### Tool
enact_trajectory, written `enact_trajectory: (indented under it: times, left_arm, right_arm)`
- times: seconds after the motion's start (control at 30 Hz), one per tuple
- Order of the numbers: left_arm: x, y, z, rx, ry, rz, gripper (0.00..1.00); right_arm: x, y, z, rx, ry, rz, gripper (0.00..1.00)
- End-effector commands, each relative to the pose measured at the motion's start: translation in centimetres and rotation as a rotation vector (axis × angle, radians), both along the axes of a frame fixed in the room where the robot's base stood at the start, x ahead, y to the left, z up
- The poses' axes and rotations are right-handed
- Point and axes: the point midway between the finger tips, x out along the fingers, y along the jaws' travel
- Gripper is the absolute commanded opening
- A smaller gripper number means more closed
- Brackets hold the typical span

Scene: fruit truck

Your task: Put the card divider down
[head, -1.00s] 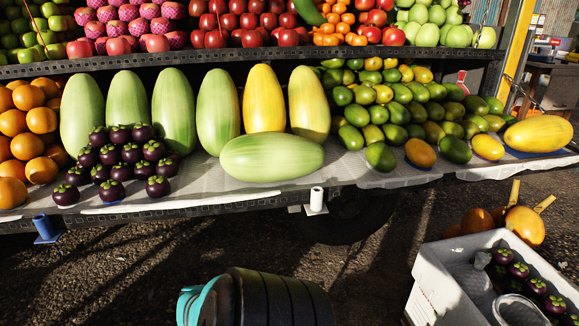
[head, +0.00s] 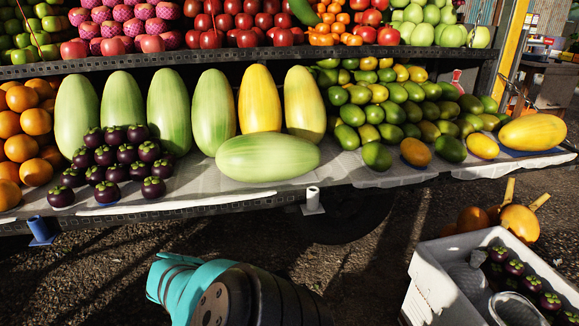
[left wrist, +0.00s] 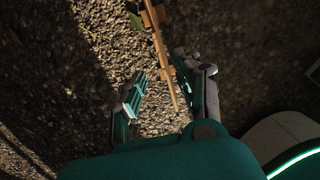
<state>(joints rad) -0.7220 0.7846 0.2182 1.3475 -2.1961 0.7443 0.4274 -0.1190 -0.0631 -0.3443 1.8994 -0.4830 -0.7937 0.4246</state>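The card divider (left wrist: 159,45) is a thin orange-brown notched strip in the left wrist view. It runs from the top edge down between the fingers of my left gripper (left wrist: 164,76). The two fingers stand well apart, with the strip nearer the right-hand finger and a clear gap to the left-hand one. I cannot tell whether the strip touches the right-hand finger or how far it is above the ground. In the head view only my teal and black left arm shows at the bottom; the divider and both grippers are out of that view.
A fruit shelf (head: 225,200) with melons, mangosteens (head: 128,155) and mangoes spans the head view. A white foam crate (head: 436,285) holding mangosteens stands at the lower right. Bare gravel (left wrist: 95,75) lies under the left gripper.

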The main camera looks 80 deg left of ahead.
Motion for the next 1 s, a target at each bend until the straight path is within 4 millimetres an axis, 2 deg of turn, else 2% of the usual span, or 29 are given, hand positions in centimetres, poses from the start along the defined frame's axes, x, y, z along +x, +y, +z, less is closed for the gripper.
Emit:
enact_trajectory:
  times: [0.1, 0.43, 0.7, 1.0]
  left_arm:
    - [0.3, 0.2, -2.0, -0.001, -0.002, 0.006, 0.33]
    - [0.5, 0.4, -4.4, -0.001, -0.001, 0.004, 0.33]
    - [1.0, 0.9, -7.6, -0.001, -0.002, 0.005, 0.33]
    - [0.9, 0.9, -8.7, -0.001, 0.001, 0.0, 0.33]
  right_arm:
    - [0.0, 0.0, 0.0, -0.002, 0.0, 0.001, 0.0]
    - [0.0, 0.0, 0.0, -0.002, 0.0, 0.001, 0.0]
    - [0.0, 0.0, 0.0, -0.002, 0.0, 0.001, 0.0]
    - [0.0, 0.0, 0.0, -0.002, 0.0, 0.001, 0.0]
